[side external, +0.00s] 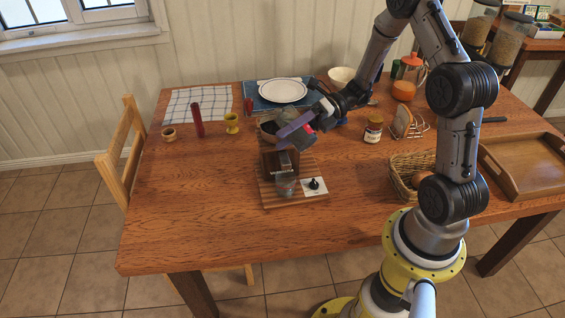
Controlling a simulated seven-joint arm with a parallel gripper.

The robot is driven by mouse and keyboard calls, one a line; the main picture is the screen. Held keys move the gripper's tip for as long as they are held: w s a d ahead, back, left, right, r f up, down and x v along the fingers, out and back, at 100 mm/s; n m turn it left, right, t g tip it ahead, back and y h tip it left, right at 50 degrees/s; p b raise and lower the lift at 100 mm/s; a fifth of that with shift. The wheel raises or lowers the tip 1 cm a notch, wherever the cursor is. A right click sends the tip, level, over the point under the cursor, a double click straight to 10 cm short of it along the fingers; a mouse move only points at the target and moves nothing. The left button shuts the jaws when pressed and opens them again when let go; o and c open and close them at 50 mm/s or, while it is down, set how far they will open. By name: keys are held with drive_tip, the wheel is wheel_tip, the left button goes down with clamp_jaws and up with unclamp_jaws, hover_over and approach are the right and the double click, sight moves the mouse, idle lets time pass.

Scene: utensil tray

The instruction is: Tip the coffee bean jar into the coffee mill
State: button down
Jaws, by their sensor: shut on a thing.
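The coffee mill (268,164), a brown wooden box, stands on a striped wooden board near the table's middle. My gripper (308,124) is above and to the right of the mill, shut on a greyish jar-like object with a purple band, which I take as the coffee bean jar (300,138). The jar is tilted, its lower left end over the mill's top. The mill's opening is largely hidden by the jar. Whether beans are falling I cannot tell.
On the board (270,200) are a small glass (286,187) and a white card with a black knob (314,186). The front left table is clear.

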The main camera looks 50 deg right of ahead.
drive_tip(key=n+t, duration=0.1)
drive_tip(key=n, duration=0.2)
drive_tip(key=shift+w, duration=0.15)
idle(0.4)
drive_tip(key=n, duration=0.1)
drive_tip(key=n+t, duration=0.1)
drive_tip(key=n, duration=0.1)
drive_tip(key=shift+w+d+r, duration=0.1)
drive_tip(key=shift+w+d, duration=0.05)
drive_tip(key=shift+w, duration=0.25)
drive_tip(key=shift+n, duration=0.3)
drive_tip(key=shift+t, duration=0.4)
drive_tip(key=shift+w+d+n+t+y, duration=0.2)
drive_tip(key=shift+w+n, duration=0.25)
drive_tip(key=shift+n, duration=0.45)
drive_tip(key=shift+w+d+n+t+y, duration=0.1)
drive_tip(key=shift+w+n+y, duration=0.25)
drive_tip(key=shift+n, duration=0.55)
